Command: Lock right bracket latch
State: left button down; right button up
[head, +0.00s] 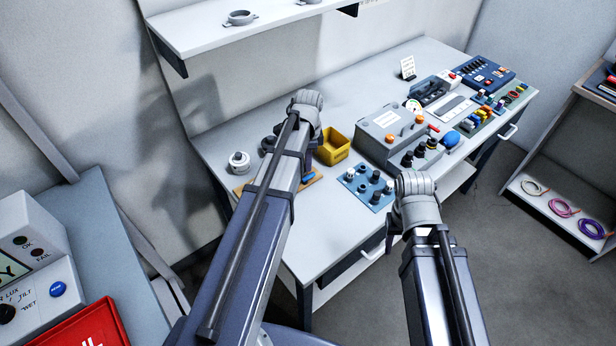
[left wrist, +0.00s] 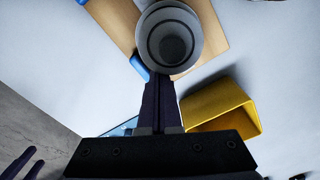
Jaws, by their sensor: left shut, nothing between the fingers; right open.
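My left gripper (left wrist: 162,82) is shut and empty in the left wrist view, with its fingertips at the near edge of a round grey stepped cylinder (left wrist: 170,12). I cannot tell whether they touch it. The cylinder stands over a wooden board (left wrist: 208,32), whose edge also shows in the head view (head: 240,188). A small blue piece (left wrist: 139,66) at the board's near edge lies just left of the fingertips; I cannot tell if it is a latch. In the head view my left arm hides the left gripper and most of the board.
A yellow bin (head: 334,146) stands right of the board. A blue plate with several knobs (head: 366,189) lies before a grey control box (head: 385,132). A grey ring part (head: 239,161) stands at left. Bare bench (head: 310,228) shows between my arms.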

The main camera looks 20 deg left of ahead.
pick_arm(q)
jog(key=shift+f, duration=0.35)
